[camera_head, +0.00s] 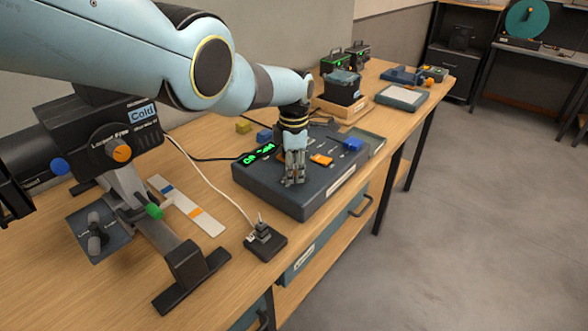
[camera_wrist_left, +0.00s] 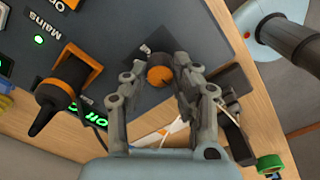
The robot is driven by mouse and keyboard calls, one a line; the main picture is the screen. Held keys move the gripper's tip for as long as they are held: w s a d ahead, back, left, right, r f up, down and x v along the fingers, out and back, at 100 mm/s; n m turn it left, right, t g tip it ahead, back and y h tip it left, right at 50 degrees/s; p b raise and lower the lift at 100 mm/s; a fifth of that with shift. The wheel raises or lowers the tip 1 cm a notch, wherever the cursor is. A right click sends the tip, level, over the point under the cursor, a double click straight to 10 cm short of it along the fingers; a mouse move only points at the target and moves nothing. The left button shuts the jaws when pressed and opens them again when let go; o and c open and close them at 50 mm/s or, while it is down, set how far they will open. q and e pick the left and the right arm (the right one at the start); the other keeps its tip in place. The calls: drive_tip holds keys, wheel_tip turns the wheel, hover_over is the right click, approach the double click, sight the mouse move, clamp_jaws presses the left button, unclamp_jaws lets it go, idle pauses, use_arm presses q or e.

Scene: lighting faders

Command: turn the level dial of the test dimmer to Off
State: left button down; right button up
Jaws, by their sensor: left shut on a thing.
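The dark grey console (camera_head: 280,203) with a green lit display (camera_head: 258,154) stands on the bench. My left gripper (camera_head: 293,181) points down over its front left part. In the left wrist view, the left gripper (camera_wrist_left: 160,75) has its fingers on both sides of a small round dial (camera_wrist_left: 159,76) with an orange and dark top, and is shut on it. The fingers partly cover the dial, and I cannot read its setting. A printed label beside it is too small to read. My right gripper is not in view.
An orange and black lever switch (camera_wrist_left: 68,80) near the word Mains stands beside the dial. A black lantern (camera_head: 105,135) marked Cold stands on the left. A small black box (camera_head: 266,242) with a cable sits near the bench front. Cases (camera_head: 343,86) stand farther back.

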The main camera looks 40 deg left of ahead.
use_arm(q)
drive_tip(key=shift+a+r, duration=0.1)
drive_tip(key=c, duration=1.1)
unclamp_jaws()
drive_tip(key=shift+o, duration=0.2)
wheel_tip(320, 180, up, 12)
